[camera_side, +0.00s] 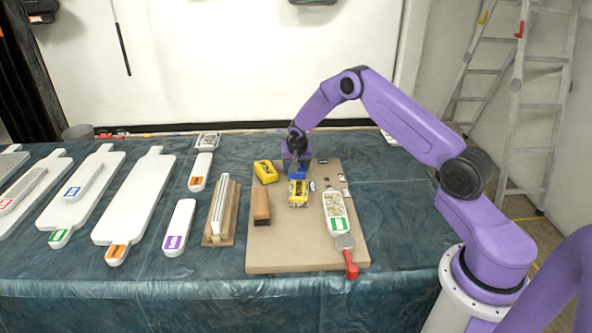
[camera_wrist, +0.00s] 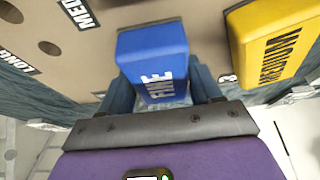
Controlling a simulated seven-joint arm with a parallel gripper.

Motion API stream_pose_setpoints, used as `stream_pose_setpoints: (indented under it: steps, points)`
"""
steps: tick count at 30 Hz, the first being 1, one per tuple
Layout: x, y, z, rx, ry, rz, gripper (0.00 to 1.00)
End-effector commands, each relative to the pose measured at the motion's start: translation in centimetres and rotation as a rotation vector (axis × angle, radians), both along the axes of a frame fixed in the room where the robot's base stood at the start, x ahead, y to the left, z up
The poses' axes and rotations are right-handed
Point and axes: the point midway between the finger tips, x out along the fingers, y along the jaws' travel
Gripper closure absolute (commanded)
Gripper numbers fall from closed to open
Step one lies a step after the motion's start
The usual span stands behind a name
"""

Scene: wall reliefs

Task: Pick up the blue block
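The blue block (camera_wrist: 155,58), marked FINE, is in the middle of the wrist view, between the two fingers of my gripper (camera_wrist: 162,88). One finger is on each side of it. Whether both fingers press on it is hidden. In the side view the blue block (camera_side: 297,173) is a small blue patch directly below my gripper (camera_side: 296,160), at the far part of the brown board. I cannot tell whether it touches the board.
The brown board (camera_side: 290,245) also holds a wooden block (camera_side: 261,207) and a red-handled tool (camera_side: 350,262). White paddles (camera_side: 135,205) lie left.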

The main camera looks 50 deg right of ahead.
Motion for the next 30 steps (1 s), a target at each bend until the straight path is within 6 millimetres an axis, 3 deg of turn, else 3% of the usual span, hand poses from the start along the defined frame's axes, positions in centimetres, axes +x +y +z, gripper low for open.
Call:
stream_pose_setpoints:
  steps: [2, 14, 21, 30]
  points:
    - [0.0, 0.0, -0.1, 0.001, 0.001, 0.0, 0.68]
    - [0.0, 0.1, 0.3, 0.001, -0.001, 0.0, 0.68]
    - [0.1, 0.0, 3.5, 0.001, -0.005, -0.003, 0.68]
    - [-3.9, 1.3, 8.4, 0.001, -0.003, 0.001, 0.68]
